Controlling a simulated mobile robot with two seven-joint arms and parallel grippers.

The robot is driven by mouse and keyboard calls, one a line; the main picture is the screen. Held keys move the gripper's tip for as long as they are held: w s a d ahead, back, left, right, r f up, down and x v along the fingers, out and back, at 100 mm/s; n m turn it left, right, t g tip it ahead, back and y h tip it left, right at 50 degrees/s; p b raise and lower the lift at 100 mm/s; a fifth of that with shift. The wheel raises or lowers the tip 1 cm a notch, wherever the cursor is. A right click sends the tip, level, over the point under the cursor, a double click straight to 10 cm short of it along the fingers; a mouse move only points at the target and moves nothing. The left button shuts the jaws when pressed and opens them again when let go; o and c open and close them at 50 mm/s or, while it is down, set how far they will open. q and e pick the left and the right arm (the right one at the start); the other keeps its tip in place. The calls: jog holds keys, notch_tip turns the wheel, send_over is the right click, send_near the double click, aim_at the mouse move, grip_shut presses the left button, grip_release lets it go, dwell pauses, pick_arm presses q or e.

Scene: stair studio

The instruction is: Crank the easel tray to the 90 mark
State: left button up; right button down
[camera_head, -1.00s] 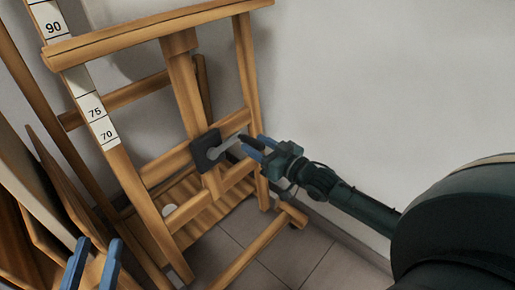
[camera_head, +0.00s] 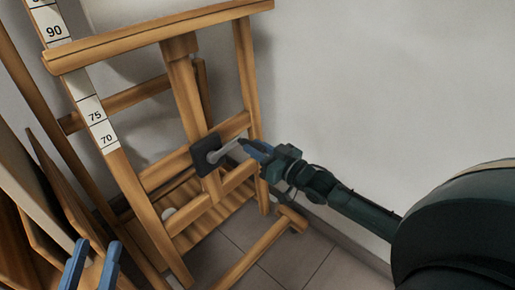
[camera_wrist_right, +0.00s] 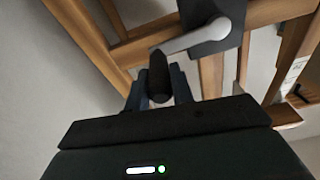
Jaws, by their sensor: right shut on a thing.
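The wooden easel's tray (camera_head: 160,34) is a slanting ledge across the top of the head view. Its left end crosses the white scale just below the 90 mark (camera_head: 54,31) and above the 75 mark (camera_head: 95,115). The crank (camera_head: 225,151) is a grey lever on a dark square plate (camera_head: 203,157); it points right and slightly up. My right gripper (camera_head: 249,148) is shut on the crank's dark grip, which shows between the fingers in the right wrist view (camera_wrist_right: 158,75). My left gripper (camera_head: 97,246) is at the bottom left, its two blue fingers apart and empty.
Wooden boards (camera_head: 32,195) lean at the left, close to my left gripper. The easel's foot (camera_head: 262,245) stretches over the grey tiled floor (camera_head: 300,262). A bare wall (camera_head: 390,90) lies behind and to the right.

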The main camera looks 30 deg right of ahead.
pick_arm(q)
jog(key=shift+f, duration=0.15)
pick_arm(e)
jog(key=shift+f, duration=0.15)
jog(key=shift+s+f+m+p, duration=0.15)
jog(key=shift+f+m+p, duration=0.45)
jog(key=shift+m+p, duration=0.45)
pick_arm(q)
jog(key=p, duration=0.2)
jog(key=a+m+y+p, duration=0.1)
jog(key=p, duration=0.1)
jog(key=shift+s+a+r+g+p, duration=0.1)
jog(key=shift+s+r+g+p, duration=0.05)
jog(key=shift+r+g+p, duration=0.2)
pick_arm(e)
jog(key=s+a+f+m+h, duration=0.1)
jog(key=a+f+m, duration=0.3)
jog(key=m, duration=0.5)
jog(key=s+a+f+m+g+h, duration=0.1)
jog(key=s+a+f+m, duration=0.2)
jog(key=m, duration=0.5)
jog(key=shift+a+f+m+h, duration=0.4)
jog(key=shift+a+f, duration=0.15)
jog(key=shift+a, duration=0.1)
pick_arm(q)
jog(key=shift+f, duration=0.25)
